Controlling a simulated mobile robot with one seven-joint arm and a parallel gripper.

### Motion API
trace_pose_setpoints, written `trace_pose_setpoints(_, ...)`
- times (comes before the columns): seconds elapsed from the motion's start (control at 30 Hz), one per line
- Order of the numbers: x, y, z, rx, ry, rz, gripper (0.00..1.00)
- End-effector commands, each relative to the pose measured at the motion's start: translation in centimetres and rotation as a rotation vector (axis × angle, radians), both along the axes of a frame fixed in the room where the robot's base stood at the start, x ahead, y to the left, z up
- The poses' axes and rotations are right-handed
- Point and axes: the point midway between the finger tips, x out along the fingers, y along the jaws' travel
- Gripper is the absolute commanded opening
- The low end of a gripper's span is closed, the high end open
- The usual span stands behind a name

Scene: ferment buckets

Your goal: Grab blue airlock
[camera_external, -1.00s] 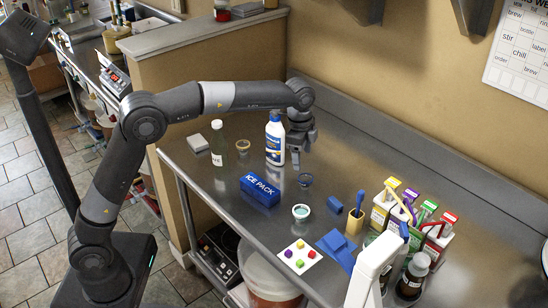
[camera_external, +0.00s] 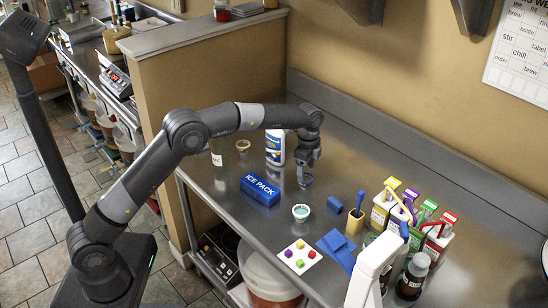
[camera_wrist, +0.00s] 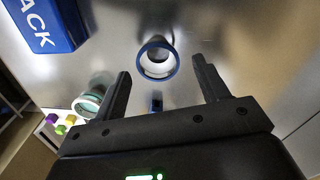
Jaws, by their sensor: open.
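The blue airlock, which I take to be the small clear cup with a blue rim (camera_wrist: 143,67), stands on the steel counter. In the external view the blue airlock (camera_external: 305,182) is partly hidden by my gripper (camera_external: 307,170). In the wrist view my gripper (camera_wrist: 161,73) is open and empty. The blue rim lies between the two fingers in the picture, a little beyond their tips. I cannot tell the exact height of the fingers above it.
The blue ice pack (camera_external: 260,189) lies left of the airlock, and a white bottle (camera_external: 275,147) stands behind it. A teal-rimmed cup (camera_external: 301,212) and a blue block (camera_external: 335,204) are nearer the front. Colored cartons (camera_external: 384,208) stand at right. The counter behind is clear.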

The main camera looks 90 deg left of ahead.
Motion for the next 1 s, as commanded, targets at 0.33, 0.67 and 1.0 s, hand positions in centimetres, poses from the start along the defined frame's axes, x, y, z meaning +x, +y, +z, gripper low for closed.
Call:
trace_pose_setpoints(0.33, 0.0, -0.4, -4.6, -0.001, 0.002, 0.000, 0.68)
trace_pose_setpoints(0.67, 0.1, -0.4, -4.9, 0.000, 0.000, 0.000, 0.63)
trace_pose_setpoints(1.0, 0.0, -0.4, -4.9, 0.000, 0.000, 0.000, 0.36)
